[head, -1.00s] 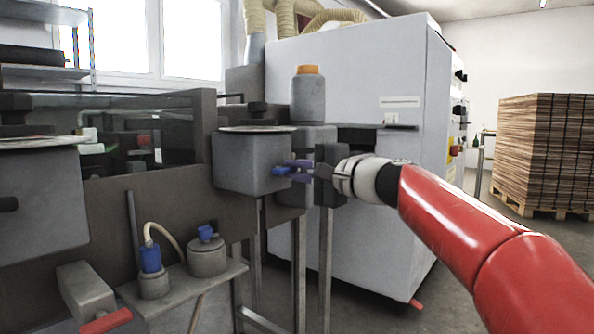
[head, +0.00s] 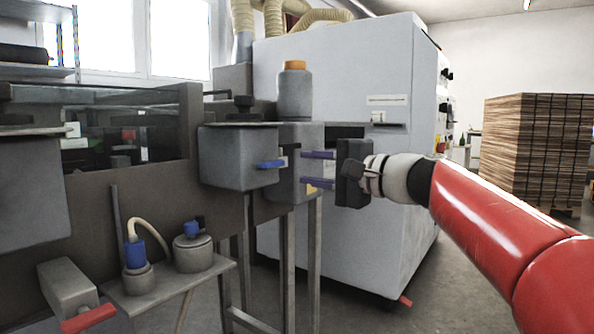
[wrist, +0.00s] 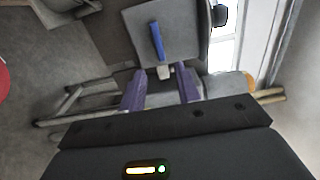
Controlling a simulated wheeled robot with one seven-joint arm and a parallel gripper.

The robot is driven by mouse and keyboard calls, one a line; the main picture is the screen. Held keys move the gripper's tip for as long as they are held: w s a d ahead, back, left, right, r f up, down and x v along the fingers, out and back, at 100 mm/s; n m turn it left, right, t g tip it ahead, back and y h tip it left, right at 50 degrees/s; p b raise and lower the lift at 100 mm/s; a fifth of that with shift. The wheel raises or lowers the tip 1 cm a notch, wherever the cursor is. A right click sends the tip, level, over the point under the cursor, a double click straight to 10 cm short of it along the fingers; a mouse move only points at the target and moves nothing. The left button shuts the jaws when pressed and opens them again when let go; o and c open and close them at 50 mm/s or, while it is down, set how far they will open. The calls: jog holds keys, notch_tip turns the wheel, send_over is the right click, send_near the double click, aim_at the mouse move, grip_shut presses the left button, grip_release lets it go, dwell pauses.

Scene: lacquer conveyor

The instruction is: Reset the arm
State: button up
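My gripper (head: 318,169) is in the head view, in front of the grey boxes beside the machine, with its two purple fingers pointing left. The fingers are spread apart with nothing between them. A blue handle (head: 271,164) on the grey box (head: 232,160) lies just left of the fingertips, apart from them. In the wrist view my gripper (wrist: 158,82) shows both purple fingers apart, and the blue handle (wrist: 157,41) stands beyond the gap between them. My red arm comes in from the lower right.
A large white machine (head: 350,80) stands behind my gripper. A grey bottle with an orange cap (head: 295,94) stands on top of the boxes. A small shelf (head: 165,289) with two pots is at lower left. A stack of boards (head: 537,150) is at right, with open floor before it.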

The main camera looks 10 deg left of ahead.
jog(key=shift+s+d, duration=0.2)
jog(key=shift+d, duration=0.2)
jog(key=s+d+f+n+h+p, duration=0.2)
jog(key=s+d+f+h, duration=0.6)
jog(key=s+d+f, duration=0.5)
jog(key=s+d+f+n+g+h+p, duration=0.1)
jog(key=s+d+f+n+h+p, duration=0.1)
jog(key=s+d+f+h, duration=0.6)
jog(key=s+d+f+p, duration=0.1)
jog(key=s+d+f, duration=0.4)
jog(key=f, duration=0.3)
jog(key=shift+s+f+n+h+p, duration=0.15)
jog(key=shift+s+n+h+p, duration=0.15)
jog(key=shift+s+n+p, duration=0.1)
